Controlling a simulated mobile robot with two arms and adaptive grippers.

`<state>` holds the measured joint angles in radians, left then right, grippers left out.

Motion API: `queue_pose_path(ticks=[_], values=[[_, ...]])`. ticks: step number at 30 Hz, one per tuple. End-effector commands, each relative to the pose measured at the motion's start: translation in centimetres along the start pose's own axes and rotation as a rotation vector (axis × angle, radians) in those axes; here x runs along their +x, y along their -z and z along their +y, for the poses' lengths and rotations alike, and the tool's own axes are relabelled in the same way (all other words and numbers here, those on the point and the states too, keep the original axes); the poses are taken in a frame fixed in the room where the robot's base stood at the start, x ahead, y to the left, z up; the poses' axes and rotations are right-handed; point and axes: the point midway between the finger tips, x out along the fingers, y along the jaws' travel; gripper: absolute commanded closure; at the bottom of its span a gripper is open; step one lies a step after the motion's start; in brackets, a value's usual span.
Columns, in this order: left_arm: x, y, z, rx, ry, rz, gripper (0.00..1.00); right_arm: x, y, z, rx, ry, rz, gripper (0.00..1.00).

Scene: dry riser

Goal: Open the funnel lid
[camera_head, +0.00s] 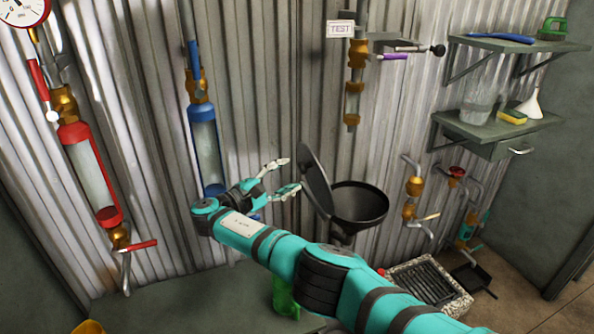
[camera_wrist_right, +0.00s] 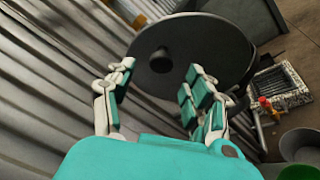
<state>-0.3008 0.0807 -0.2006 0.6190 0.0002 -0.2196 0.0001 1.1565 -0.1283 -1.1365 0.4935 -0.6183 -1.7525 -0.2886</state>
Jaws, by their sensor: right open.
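The black funnel (camera_head: 372,203) is mounted by the corrugated wall, with its bowl mouth facing up. Its round black lid (camera_head: 314,182) stands raised, steeply tilted at the left side of the bowl. My right gripper (camera_head: 287,176) is open just left of the lid, with its fingers pointing toward it. In the right wrist view, the lid (camera_wrist_right: 218,52) is in front of the spread fingers (camera_wrist_right: 160,75), with its dark knob (camera_wrist_right: 160,61) showing between them. Nothing is held, and I cannot tell whether a fingertip touches the lid. My left gripper is not in view.
A blue tube (camera_head: 206,150) and a red tube (camera_head: 92,175) are on the wall to the left. Valve pipes (camera_head: 413,187) and a floor drain grate (camera_head: 428,281) lie right of the funnel. Shelves (camera_head: 490,130) are at the right. A green object (camera_head: 285,297) is below my arm.

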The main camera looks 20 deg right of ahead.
Motion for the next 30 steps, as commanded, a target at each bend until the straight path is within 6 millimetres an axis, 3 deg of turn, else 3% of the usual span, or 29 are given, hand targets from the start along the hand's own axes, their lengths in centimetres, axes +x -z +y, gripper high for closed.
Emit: queue_pose_path(ticks=[3, 9, 23, 26, 29, 30], values=[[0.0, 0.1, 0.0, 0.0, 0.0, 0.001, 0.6, -2.7, 0.1, 0.0, -0.001, 0.0, 0.003, 0.46], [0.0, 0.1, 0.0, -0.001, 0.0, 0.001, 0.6, -5.7, 0.0, 0.0, -0.001, -0.001, -0.001, 0.46], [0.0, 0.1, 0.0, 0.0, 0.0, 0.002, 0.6, -6.7, 0.0, -0.1, -0.001, 0.0, 0.0, 0.46], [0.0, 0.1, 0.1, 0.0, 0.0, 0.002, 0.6, -7.1, 0.5, -1.5, -0.006, 0.027, 0.025, 0.46], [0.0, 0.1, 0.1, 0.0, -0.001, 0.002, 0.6, -8.5, 1.7, -5.4, -0.015, 0.11, 0.1, 0.46], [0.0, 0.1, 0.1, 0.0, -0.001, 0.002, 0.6, -9.4, 2.2, -7.7, -0.018, 0.16, 0.143, 0.46]])
